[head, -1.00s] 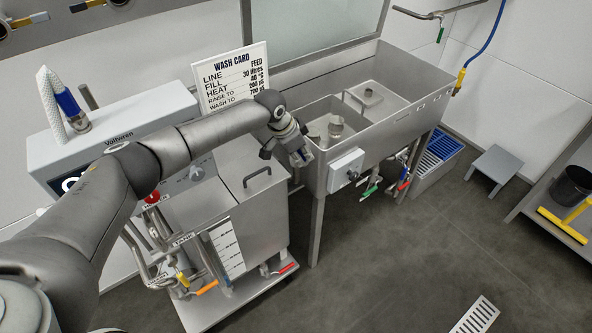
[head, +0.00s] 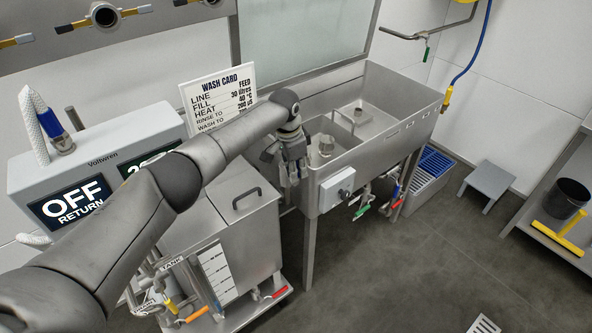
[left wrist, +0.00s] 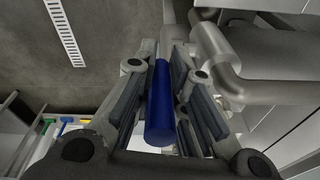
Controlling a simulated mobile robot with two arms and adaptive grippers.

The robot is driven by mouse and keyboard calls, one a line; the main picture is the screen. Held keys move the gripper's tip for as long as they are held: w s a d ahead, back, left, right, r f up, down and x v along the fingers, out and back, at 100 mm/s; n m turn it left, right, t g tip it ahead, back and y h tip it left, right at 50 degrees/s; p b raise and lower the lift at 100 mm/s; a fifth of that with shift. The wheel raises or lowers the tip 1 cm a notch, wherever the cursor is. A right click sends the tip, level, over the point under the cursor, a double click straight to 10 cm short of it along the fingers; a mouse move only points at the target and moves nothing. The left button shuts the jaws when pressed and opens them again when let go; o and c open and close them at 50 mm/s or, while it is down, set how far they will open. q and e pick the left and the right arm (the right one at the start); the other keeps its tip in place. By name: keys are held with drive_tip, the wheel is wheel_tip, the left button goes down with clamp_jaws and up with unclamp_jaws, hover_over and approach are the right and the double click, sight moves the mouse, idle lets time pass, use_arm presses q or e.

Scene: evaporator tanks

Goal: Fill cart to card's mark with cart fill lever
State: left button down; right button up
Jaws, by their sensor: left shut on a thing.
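My left gripper (head: 291,172) reaches down between the cart and the sink. In the left wrist view it is shut on a blue cylindrical handle (left wrist: 160,108), which looks like the fill lever and lies between its fingers beside a grey pipe (left wrist: 212,60). The head view does not show this handle; my gripper hides it. The cart tank (head: 243,235) is steel with a lid handle. Its white level scale (head: 216,272) is on the front; marks and level are too small to read. The wash card (head: 217,97) reads line FEED, fill 30 litres, heat 40 °C. My right gripper is out of view.
The steel sink (head: 385,125) stands right of my gripper, with a grey control box (head: 337,188) and coloured valve levers below. The Voltwren console (head: 95,165) shows OFF RETURN; its second display is partly hidden by my arm. A stool (head: 491,185) stands right. Floor ahead is clear.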

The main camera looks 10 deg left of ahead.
use_arm(q)
drive_tip(key=shift+f, duration=0.1)
drive_tip(key=c, duration=1.5)
unclamp_jaws()
drive_tip(key=shift+o, duration=0.4)
drive_tip(key=shift+r, duration=0.2)
wheel_tip(320, 180, up, 12)
drive_tip(key=s+a, duration=0.1)
drive_tip(key=shift+s+f, duration=0.15)
drive_tip(key=shift+s, duration=0.05)
drive_tip(key=shift+a, duration=0.1)
